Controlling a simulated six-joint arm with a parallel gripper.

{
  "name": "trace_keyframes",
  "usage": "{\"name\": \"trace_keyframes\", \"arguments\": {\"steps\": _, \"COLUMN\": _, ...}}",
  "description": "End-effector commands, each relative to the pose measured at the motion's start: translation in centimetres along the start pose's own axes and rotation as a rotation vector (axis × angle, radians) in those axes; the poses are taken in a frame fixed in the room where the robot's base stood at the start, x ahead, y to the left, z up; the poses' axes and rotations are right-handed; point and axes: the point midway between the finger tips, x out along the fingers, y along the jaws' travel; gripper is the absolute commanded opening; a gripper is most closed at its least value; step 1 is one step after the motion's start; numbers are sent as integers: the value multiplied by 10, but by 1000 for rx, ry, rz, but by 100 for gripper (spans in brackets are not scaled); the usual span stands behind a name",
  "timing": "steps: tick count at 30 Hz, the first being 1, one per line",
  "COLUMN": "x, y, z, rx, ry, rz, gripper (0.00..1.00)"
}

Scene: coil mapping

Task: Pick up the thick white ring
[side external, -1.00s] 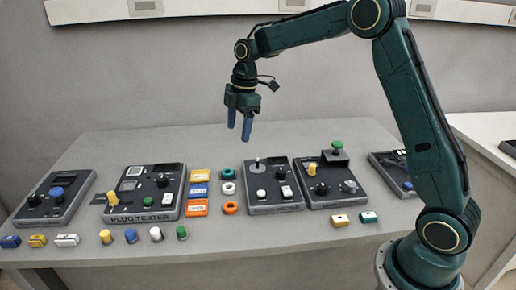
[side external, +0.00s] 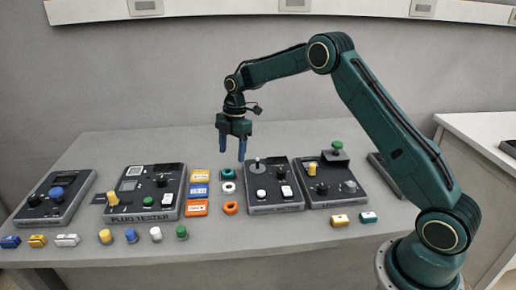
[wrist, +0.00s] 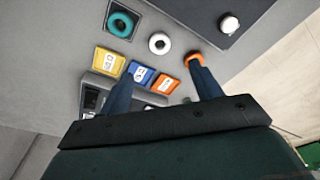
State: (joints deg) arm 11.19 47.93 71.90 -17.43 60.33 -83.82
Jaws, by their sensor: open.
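The thick white ring (side external: 228,188) lies flat on the grey table, between a teal ring (side external: 228,174) behind it and an orange ring (side external: 231,208) in front. In the wrist view the white ring (wrist: 159,43) is fully visible beyond my fingertips, between the teal ring (wrist: 122,24) and the orange ring (wrist: 194,58). My gripper (side external: 232,156) is open and empty, with blue fingers pointing down above the ring row. In the wrist view my right finger partly covers the orange ring.
Yellow, blue and orange labelled cards (side external: 199,176) lie left of the rings. A dark panel with a metal post (side external: 270,185) stands close on the right. The plug tester (side external: 145,192) is further left. Small coloured pieces (side external: 156,234) line the front edge.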

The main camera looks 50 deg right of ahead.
Motion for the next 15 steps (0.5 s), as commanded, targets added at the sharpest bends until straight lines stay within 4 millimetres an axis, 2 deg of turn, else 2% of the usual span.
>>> {"name": "trace_keyframes", "arguments": {"steps": 9, "x": 48, "y": -1, "z": -1, "rx": 0, "ry": 0, "rz": -4, "gripper": 64}}
{"name": "trace_keyframes", "arguments": {"steps": 15, "x": 68, "y": -1, "z": -1, "rx": 0, "ry": 0, "rz": -3, "gripper": 64}}
